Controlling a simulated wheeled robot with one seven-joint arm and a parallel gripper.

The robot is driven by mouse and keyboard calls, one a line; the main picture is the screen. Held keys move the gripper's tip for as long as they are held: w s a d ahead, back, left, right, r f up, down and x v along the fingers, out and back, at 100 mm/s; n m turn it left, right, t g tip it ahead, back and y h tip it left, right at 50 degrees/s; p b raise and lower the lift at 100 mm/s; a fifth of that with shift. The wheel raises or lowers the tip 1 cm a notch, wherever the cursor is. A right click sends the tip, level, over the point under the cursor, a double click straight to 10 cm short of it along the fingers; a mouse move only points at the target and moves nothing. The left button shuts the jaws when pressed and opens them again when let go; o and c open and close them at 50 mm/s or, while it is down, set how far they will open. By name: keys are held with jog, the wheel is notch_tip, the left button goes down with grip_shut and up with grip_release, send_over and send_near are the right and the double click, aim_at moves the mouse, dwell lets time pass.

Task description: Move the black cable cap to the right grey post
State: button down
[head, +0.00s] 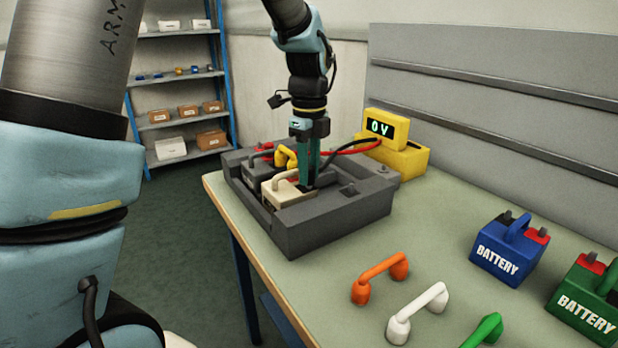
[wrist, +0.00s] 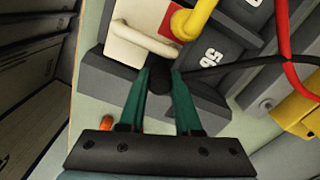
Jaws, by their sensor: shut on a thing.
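The black cable cap (wrist: 158,80) is between the tips of my gripper (wrist: 160,74), which is shut on it. A black cable runs from it to the right in the wrist view. In the head view my gripper (head: 309,178) points down beside the cream battery (head: 288,192), over the grey tray (head: 330,222). The cap is largely hidden behind the fingers there. I cannot tell whether the cap touches a post.
A yellow meter (head: 388,128) reading 0 V stands behind the tray, with red and black cables. A yellow link (head: 285,156) is close left of my gripper. Orange (head: 380,277), white (head: 417,313) and green links and blue (head: 508,250) and green (head: 590,300) batteries occupy the right.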

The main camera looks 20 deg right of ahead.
aim_at(310, 167)
jog(key=shift+r+p, duration=1.85)
jog(key=shift+r, duration=0.55)
jog(key=shift+n+p, duration=0.4)
jog(key=shift+n, duration=0.5)
jog(key=shift+d, duration=0.1)
jog(key=w+d+p, duration=0.3)
jog(key=d+p, duration=0.3)
jog(key=d, duration=0.6)
jog(key=w+d+p, duration=0.3)
jog(key=d+p, duration=0.3)
jog(key=d, duration=0.6)
jog(key=shift+f, duration=0.2)
